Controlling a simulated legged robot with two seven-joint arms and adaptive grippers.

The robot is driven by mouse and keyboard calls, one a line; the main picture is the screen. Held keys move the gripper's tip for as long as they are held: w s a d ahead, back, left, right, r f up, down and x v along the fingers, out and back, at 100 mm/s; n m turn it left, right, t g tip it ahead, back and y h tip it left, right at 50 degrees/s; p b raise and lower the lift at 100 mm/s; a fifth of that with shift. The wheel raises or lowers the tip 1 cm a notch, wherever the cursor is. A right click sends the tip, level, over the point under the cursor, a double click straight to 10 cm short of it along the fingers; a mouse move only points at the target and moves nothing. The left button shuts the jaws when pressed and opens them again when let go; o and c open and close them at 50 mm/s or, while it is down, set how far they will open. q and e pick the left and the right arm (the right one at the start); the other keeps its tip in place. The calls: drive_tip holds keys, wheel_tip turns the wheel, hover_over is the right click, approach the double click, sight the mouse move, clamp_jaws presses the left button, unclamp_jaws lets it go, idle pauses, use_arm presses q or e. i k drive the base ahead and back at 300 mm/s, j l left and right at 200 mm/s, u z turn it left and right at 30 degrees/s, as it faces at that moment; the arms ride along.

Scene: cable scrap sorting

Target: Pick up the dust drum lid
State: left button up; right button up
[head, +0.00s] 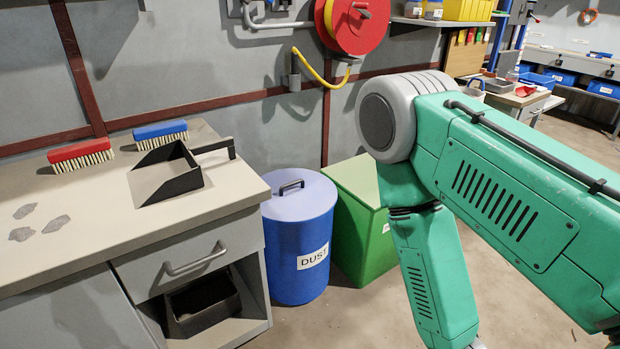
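The dust drum (297,255) is a blue cylinder with a white "DUST" label, standing on the floor beside the bench. Its lid (312,194) is a lighter blue-purple disc lying on top of the drum, with a dark arched handle (291,185) near its far left part. My green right arm comes in from the right and bends downward, to the right of the drum. The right gripper is below the lower edge of the picture. My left arm and gripper do not show.
A bench (225,195) at left holds a dustpan (165,180), a red brush (80,155), a blue brush (160,131) and grey scraps. A green bin (362,235) stands right of the drum. A red hose reel (357,22) hangs above. Floor in front is clear.

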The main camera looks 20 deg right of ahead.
sight(300, 196)
drive_tip(key=i+l, duration=0.25)
drive_tip(key=l, duration=0.2)
drive_tip(key=i+l, duration=0.25)
drive_tip(key=l, duration=0.2)
drive_tip(key=i+l, duration=0.25)
drive_tip(key=l, duration=0.2)
drive_tip(key=i+l, duration=0.25)
drive_tip(key=l, duration=0.2)
drive_tip(key=i+l, duration=0.25)
drive_tip(key=l, duration=0.2)
drive_tip(key=i+l, duration=0.25)
drive_tip(key=l, duration=0.2)
drive_tip(key=i+l, duration=0.25)
drive_tip(key=l, duration=0.2)
